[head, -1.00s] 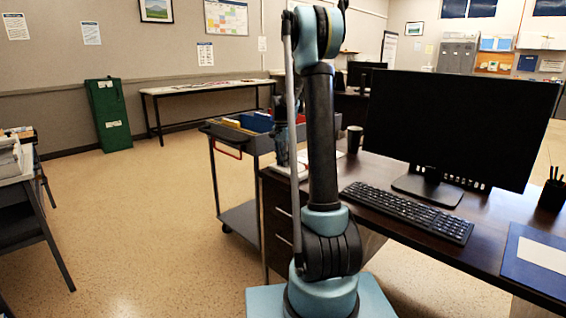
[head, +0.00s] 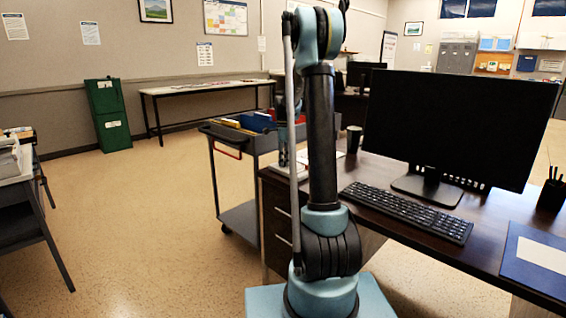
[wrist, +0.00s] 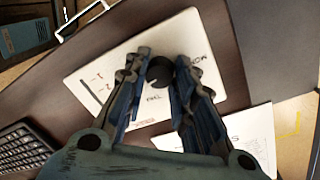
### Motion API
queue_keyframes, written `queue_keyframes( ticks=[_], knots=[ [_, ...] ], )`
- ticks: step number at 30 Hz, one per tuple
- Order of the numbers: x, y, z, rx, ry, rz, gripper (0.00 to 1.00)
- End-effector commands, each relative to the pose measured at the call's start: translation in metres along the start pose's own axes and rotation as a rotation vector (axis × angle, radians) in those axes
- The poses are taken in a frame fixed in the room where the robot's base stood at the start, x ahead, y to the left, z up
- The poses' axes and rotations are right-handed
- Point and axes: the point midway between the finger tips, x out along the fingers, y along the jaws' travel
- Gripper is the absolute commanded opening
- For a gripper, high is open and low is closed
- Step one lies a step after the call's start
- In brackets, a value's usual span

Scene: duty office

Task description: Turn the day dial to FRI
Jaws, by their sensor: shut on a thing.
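The day dial is a dark round knob (wrist: 160,73) on a white panel (wrist: 90,85) in the wrist view. Printed lettering shows on the panel, with what reads as MON to the right of the knob and THU below it. The knob's pointer cannot be made out, so I cannot tell which day it is set to. My gripper (wrist: 161,69) has one finger on each side of the knob and is shut on it. In the head view the panel and knob cannot be made out behind my arm.
A keyboard (head: 405,211) and monitor (head: 455,130) stand on the dark desk (head: 480,265). A dark mug (head: 354,139) stands behind the keyboard. A grey cart (head: 240,218) with folders is beside the desk. White paper (wrist: 235,138) lies beside the panel. The floor at left is open.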

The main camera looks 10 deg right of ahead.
Motion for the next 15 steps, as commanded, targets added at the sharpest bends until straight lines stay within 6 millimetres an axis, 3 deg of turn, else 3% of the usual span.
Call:
queue_keyframes(
  ticks=[15],
  knots=[
    [0.0001,0.0003,-0.0001,0.030,-0.002,0.000,0.00]
  ],
)
